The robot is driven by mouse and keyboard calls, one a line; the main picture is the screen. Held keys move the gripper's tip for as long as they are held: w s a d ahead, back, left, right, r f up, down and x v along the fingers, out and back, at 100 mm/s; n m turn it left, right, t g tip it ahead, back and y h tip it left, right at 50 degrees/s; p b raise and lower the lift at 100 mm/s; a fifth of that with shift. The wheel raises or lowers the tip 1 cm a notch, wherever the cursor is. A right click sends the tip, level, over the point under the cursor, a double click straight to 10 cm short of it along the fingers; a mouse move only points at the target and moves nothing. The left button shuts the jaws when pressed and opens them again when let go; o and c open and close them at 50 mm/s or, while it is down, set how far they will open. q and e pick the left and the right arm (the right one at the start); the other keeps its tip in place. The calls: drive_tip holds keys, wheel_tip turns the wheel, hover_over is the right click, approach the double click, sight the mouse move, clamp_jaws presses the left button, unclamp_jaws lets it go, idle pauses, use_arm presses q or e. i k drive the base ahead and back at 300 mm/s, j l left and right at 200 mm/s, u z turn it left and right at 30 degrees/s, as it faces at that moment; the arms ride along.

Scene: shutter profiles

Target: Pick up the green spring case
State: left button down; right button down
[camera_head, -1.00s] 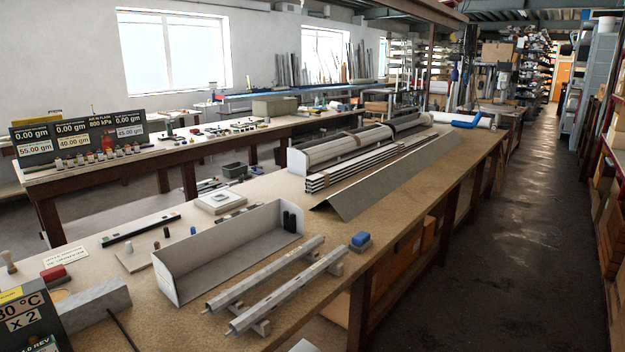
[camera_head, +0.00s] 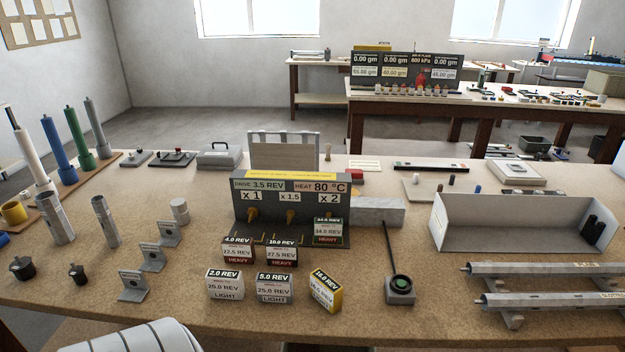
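A green upright cylinder (camera_head: 78,137) with a thin rod on top stands at the left of the workbench. It stands between a blue cylinder (camera_head: 57,149) and a grey one (camera_head: 97,130), with a white one (camera_head: 30,152) further left; all lean slightly in the picture. Small labelled boxes stand by the dark display stand, among them a dark one with a greenish label (camera_head: 328,232) marked HEAVY. I cannot tell from the labels whether the spring case is the cylinder or a box. Neither of my grippers is in view.
The display stand (camera_head: 245,208) is mid-bench. Metal tubes (camera_head: 106,222), grey brackets (camera_head: 133,286) and dark knobs stand at front left. A round-topped device (camera_head: 400,287) is at front centre. A metal trough (camera_head: 470,241) and rails (camera_head: 550,269) lie right.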

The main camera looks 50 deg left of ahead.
sight(326, 229)
drive_tip(key=u, duration=1.55)
